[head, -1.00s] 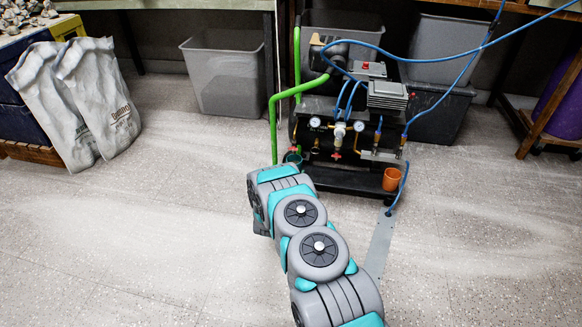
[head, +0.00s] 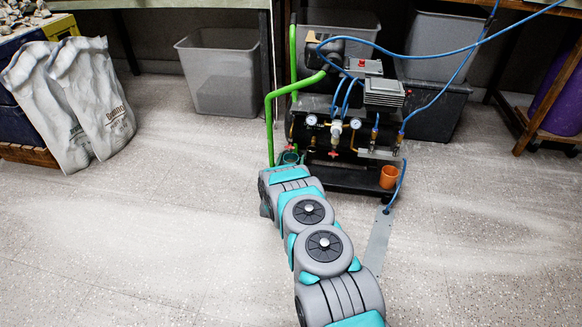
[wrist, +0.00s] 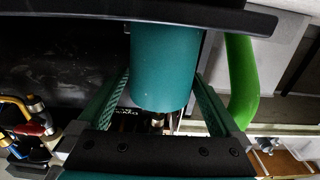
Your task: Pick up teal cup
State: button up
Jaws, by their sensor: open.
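The teal cup (wrist: 165,65) fills the upper middle of the wrist view. In the head view, a small part of the teal cup (head: 290,157) shows at the left end of the black cart's lower shelf, just past the end of my arm. My gripper (wrist: 163,78) is open in the wrist view, with one green finger on each side of the cup. Gaps seem to show between the fingers and the cup; contact is not clear. In the head view my gripper is hidden behind my arm.
The compressor cart (head: 345,180) carries gauges, valves and blue hoses. Its green handle (head: 269,125) rises close to the cup and also shows right of it in the wrist view (wrist: 240,80). An orange cup (head: 388,177) stands at the shelf's right. Open floor lies left.

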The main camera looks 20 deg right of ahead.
jog(key=c, duration=1.3)
